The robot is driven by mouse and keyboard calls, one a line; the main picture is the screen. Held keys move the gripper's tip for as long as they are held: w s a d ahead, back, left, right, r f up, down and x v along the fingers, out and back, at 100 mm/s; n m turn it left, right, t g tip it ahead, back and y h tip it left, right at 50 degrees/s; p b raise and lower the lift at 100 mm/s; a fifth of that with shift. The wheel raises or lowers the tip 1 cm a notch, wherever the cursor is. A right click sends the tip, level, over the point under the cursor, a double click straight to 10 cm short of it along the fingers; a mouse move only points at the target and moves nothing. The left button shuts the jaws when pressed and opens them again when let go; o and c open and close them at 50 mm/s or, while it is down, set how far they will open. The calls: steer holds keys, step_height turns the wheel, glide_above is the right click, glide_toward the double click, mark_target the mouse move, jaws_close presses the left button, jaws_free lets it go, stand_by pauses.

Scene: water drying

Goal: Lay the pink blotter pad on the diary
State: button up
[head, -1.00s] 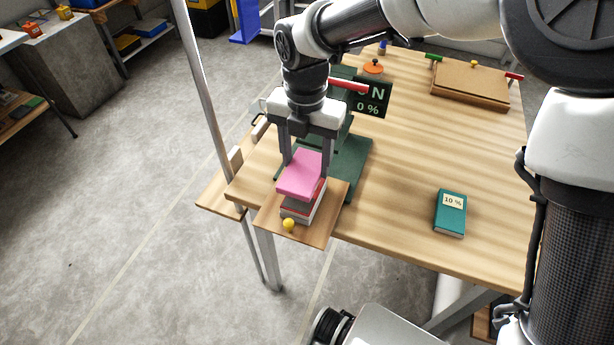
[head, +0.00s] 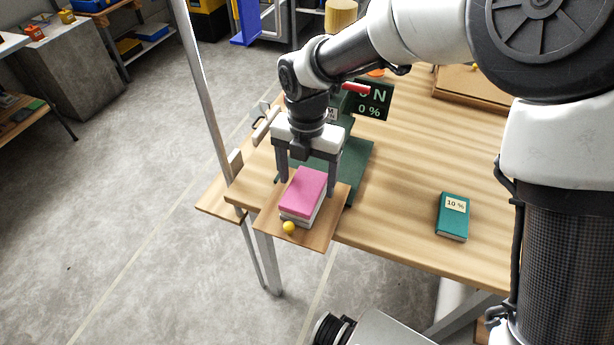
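The pink blotter pad (head: 304,190) lies flat on top of a small stack on a wooden board at the table's front left. Below it a pale, whitish layer (head: 301,218) shows; the pad covers the tops of the layers underneath. I cannot tell which layer is the diary. My gripper (head: 308,174) points down over the stack's far end. Its fingers stand apart on either side of the pad, wider than it, and look open.
A yellow ball (head: 289,227) sits on the wooden board (head: 318,236) in front of the stack. A green press-like stand with a display (head: 371,100) is just behind. A teal book marked 10 % (head: 453,216) lies to the right, with clear tabletop between.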

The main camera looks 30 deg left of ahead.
mark_target(308, 184)
step_height(308, 184, up, 12)
steer(key=p, duration=0.2)
steer(key=shift+r, duration=0.15)
steer(key=shift+w+d, duration=0.1)
